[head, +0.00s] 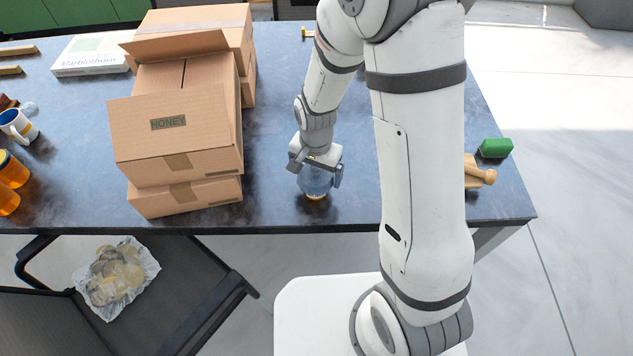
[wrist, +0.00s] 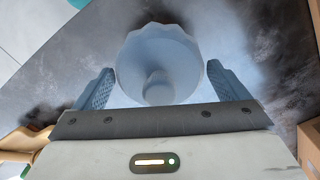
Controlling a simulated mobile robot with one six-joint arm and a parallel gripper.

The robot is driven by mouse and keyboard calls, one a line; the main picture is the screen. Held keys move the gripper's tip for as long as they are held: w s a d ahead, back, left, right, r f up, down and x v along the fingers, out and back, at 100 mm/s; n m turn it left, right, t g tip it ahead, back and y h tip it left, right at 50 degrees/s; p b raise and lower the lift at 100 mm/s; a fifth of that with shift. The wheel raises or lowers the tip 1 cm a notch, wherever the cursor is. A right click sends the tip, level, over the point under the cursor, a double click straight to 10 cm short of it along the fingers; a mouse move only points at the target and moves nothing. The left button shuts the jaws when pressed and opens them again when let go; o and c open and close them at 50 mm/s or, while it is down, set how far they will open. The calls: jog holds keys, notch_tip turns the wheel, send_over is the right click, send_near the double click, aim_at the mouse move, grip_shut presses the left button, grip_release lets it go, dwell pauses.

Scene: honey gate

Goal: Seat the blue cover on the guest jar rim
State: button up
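The pale blue cover (wrist: 160,50) has a scalloped edge and a round knob-like bump in its middle. In the wrist view it lies between the two fingers of my gripper (wrist: 160,75), with a narrow gap at each side. The gripper looks open around it. In the head view my gripper (head: 317,172) points down near the table's front edge, with the blue cover (head: 315,184) beneath it. A small amber part, apparently the guest jar (head: 316,196), shows below the cover. The jar's rim is hidden, so I cannot tell how the cover meets it.
Cardboard boxes (head: 170,130), one marked HONEY, stand left of my gripper on the dark table (head: 280,120). A green block (head: 496,148) and a wooden object (head: 478,174) lie right of my arm.

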jog(key=shift+r, duration=0.2)
dwell(0.3)
jog(key=shift+r+p, duration=1.15)
jog(key=shift+r, duration=0.4)
jog(key=shift+o, duration=0.7)
jog(key=shift+r, duration=0.1)
jog(key=shift+r, duration=3.4)
